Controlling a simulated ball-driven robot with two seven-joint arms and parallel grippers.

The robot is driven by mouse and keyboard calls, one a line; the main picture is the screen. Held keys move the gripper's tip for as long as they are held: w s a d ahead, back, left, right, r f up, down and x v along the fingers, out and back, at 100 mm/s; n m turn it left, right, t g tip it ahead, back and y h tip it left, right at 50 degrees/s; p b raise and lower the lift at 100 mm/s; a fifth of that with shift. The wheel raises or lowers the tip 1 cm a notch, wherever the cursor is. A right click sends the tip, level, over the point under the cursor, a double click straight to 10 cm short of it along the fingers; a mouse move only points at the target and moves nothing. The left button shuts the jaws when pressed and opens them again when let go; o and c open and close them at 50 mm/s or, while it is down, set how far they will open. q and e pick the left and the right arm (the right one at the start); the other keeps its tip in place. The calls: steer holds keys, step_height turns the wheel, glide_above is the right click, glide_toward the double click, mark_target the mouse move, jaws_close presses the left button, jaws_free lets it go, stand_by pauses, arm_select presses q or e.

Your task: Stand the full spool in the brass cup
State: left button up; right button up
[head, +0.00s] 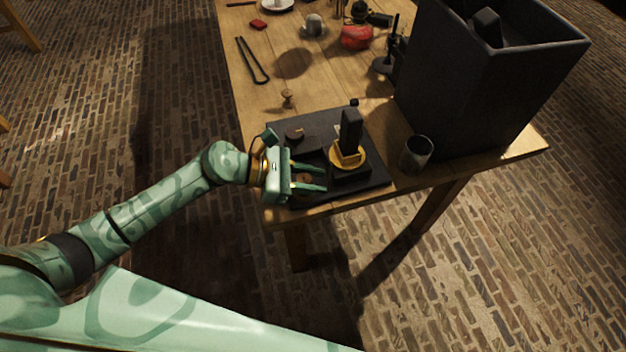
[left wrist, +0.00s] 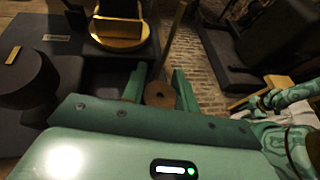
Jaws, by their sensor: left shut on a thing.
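My left gripper (head: 308,178) is shut on a brown spool, low over the near left part of a black base board (head: 375,172). In the left wrist view the spool's round end (left wrist: 160,94), with a dark central hole, shows between the two green fingers; the fingers hide its sides. Whether it touches the board I cannot tell. The brass cup (head: 347,158) sits on a dark block to the right of the gripper, apart from it, with a black upright piece at it. The cup's brass rim also shows in the left wrist view (left wrist: 118,44). My right gripper is not in view.
A dark round knob (left wrist: 27,78) stands on the board beside the gripper. A grey cup (head: 416,154) and a tall black box (head: 470,90) stand to the right. A small wooden piece (head: 287,98) stands behind the board. The table's near edge is close to the gripper.

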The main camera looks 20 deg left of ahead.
arm_select(q)
steer(key=shift+f, duration=0.1)
steer(key=o, duration=0.9)
steer(key=shift+f, duration=0.15)
steer(key=shift+o, duration=0.2)
steer(key=shift+a+r, duration=0.1)
steer(key=shift+r, duration=0.2)
steer(key=v, duration=1.2)
steer(key=shift+f+p, duration=0.15)
steer(key=shift+p, duration=0.25)
steer(key=shift+s, duration=0.1)
